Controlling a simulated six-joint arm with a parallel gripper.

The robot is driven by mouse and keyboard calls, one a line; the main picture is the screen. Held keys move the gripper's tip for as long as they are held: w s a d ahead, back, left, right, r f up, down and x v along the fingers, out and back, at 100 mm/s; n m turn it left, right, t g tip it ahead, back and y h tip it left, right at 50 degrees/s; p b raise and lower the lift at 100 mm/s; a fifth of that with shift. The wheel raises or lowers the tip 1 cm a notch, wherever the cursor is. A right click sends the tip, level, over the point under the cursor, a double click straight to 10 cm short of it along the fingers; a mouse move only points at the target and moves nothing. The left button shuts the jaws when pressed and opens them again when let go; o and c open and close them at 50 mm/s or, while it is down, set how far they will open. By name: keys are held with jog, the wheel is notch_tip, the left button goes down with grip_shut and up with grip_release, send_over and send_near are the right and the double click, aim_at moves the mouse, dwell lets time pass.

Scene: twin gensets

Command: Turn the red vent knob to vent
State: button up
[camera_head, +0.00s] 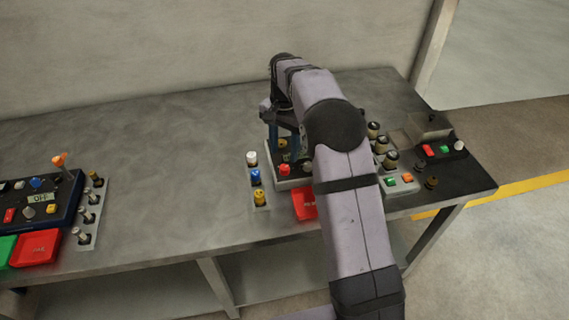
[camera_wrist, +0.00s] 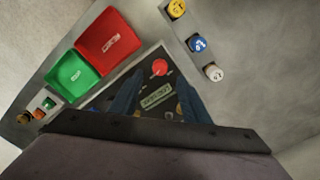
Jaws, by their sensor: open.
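A round red knob (camera_head: 284,169) sits near the front of the right-hand dark panel (camera_head: 304,178). In the wrist view the red knob (camera_wrist: 160,67) lies just past my fingertips, beside a small lettered display (camera_wrist: 156,96). I cannot read a vent label or tell its turned position. My gripper (camera_head: 285,148) is open and points down over the panel, with blue fingers. In the wrist view my gripper (camera_wrist: 158,80) has its fingers apart, with no object visibly held. My arm hides much of the panel in the head view.
Red tray (camera_wrist: 110,38) and green tray (camera_wrist: 75,73) adjoin the panel. White, blue and yellow knobs (camera_head: 255,175) stand left of it. Several dark knobs and a switch box (camera_head: 443,150) stand right. Another panel (camera_head: 38,205) is far left, with bare bench (camera_head: 170,150) between.

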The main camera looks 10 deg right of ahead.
aim_at(284, 167)
jog(key=shift+f+p, duration=1.15)
jog(key=shift+f, duration=2.2)
jog(key=c, duration=1)
jog(key=shift+c, duration=0.2)
